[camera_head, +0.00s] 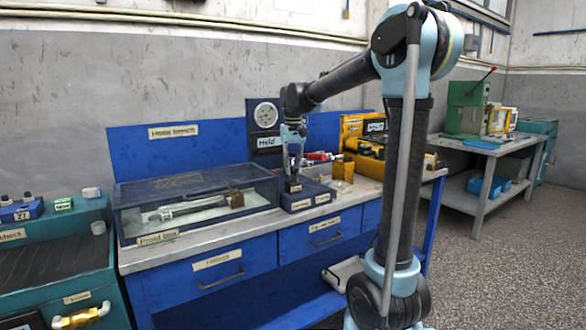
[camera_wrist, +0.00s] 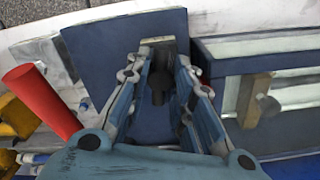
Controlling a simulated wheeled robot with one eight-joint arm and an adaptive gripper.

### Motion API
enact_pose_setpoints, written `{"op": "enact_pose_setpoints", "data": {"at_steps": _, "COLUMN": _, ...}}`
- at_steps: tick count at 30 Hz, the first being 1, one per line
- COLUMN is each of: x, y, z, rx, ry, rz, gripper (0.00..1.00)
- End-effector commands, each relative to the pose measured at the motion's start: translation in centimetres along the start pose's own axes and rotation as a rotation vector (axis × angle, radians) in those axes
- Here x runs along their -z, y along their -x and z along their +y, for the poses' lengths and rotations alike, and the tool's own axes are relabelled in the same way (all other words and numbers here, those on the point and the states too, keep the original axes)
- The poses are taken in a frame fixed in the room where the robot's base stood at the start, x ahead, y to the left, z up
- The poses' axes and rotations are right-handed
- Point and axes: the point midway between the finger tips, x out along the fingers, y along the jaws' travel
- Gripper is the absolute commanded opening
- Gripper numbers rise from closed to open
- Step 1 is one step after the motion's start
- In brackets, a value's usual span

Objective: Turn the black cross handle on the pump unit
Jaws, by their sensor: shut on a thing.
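The pump unit is a low dark-blue box (camera_head: 312,193) with small pale labels, on the workbench right of the glass-lidded case. Its top fills much of the upper left of the wrist view (camera_wrist: 100,65). My gripper (camera_head: 293,178) points down over the left part of this box. In the wrist view my gripper (camera_wrist: 160,62) has its fingers on both sides of a dark knob-like piece, the black cross handle (camera_wrist: 160,86). The fingers are closed on it. Most of the handle's arms are hidden by the fingers, so its turn angle cannot be told.
The glass-lidded case (camera_head: 140,225) stands close left of the pump unit. A gauge panel (camera_head: 264,115) rises behind. A red cylinder (camera_wrist: 40,98) and yellow parts lie on the other side. The grey worktop (camera_head: 200,238) has a clear front strip.

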Motion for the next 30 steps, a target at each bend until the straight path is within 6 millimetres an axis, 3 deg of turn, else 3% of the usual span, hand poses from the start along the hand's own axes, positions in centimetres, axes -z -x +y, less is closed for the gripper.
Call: {"op": "enact_pose_setpoints", "data": {"at_steps": 30, "x": 0.26, "y": 0.07, "z": 0.07, "rx": -0.001, "ry": 0.054, "rz": 0.005, "gripper": 0.0}}
